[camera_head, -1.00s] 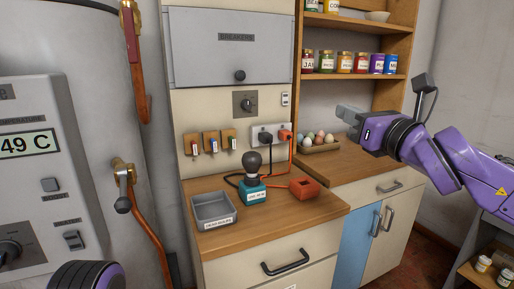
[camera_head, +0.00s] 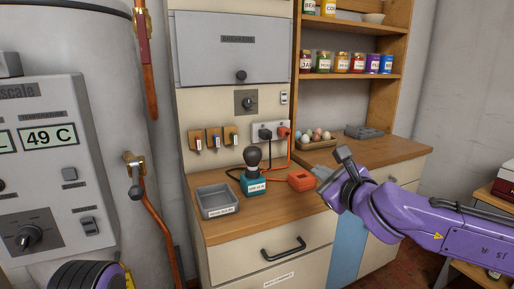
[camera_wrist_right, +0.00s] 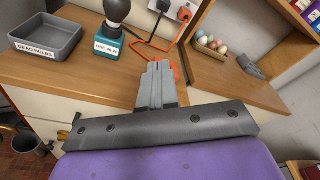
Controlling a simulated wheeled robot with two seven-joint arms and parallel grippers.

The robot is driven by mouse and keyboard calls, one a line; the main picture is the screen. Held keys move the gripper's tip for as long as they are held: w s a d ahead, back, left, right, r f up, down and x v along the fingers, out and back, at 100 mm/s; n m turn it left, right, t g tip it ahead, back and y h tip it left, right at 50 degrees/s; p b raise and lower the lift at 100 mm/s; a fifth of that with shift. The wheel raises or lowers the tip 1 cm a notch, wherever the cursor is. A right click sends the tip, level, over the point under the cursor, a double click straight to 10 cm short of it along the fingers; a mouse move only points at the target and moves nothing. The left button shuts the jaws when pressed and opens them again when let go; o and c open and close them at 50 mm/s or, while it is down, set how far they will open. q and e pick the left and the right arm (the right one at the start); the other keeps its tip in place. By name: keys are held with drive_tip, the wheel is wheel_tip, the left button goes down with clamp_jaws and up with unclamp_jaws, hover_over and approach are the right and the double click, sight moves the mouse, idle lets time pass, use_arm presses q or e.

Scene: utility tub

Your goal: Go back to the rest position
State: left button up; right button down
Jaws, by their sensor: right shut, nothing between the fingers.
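My right gripper (camera_head: 322,174) reaches in from the right in the head view, in front of the wooden counter. In the right wrist view its grey fingers (camera_wrist_right: 160,82) are together and empty, near the counter's front edge. Part of my left arm (camera_head: 88,274) shows at the bottom left; its gripper is out of view. A dark bulb (camera_head: 252,156) stands upright on a teal box (camera_head: 254,187). The grey "dead bulbs" tray (camera_head: 217,200) is left of it and looks empty.
An orange box (camera_head: 301,180) with a cable lies near my right gripper. An egg tray (camera_head: 318,143) and a grey object (camera_head: 364,131) sit farther back. A drawer handle (camera_head: 284,248) juts out below. A boiler panel (camera_head: 50,165) stands at left.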

drive_tip(key=s+a+f+n+g+h+p, duration=0.1)
drive_tip(key=s+f+n+g+h+p, duration=0.3)
drive_tip(key=f, duration=1.1)
drive_tip(key=s+a+f+n+g+y+b, duration=0.15)
drive_tip(key=s+f+n, duration=0.4)
drive_tip(key=f, duration=1.05)
drive_tip(key=s+d+f+n+g+h+p, duration=0.3)
drive_tip(key=s+d+f+n+g, duration=0.15)
drive_tip(key=s+f, duration=0.65)
drive_tip(key=s+d+f+n+g+h+p, duration=0.2)
drive_tip(key=s+d+n+h+p, duration=0.1)
drive_tip(key=s+d, duration=1)
drive_tip(key=s+n, duration=0.1)
drive_tip(key=s, duration=0.3)
drive_tip(key=shift+s+d+n, duration=0.2)
drive_tip(key=shift+d+n, duration=0.05)
drive_tip(key=shift+n, duration=0.05)
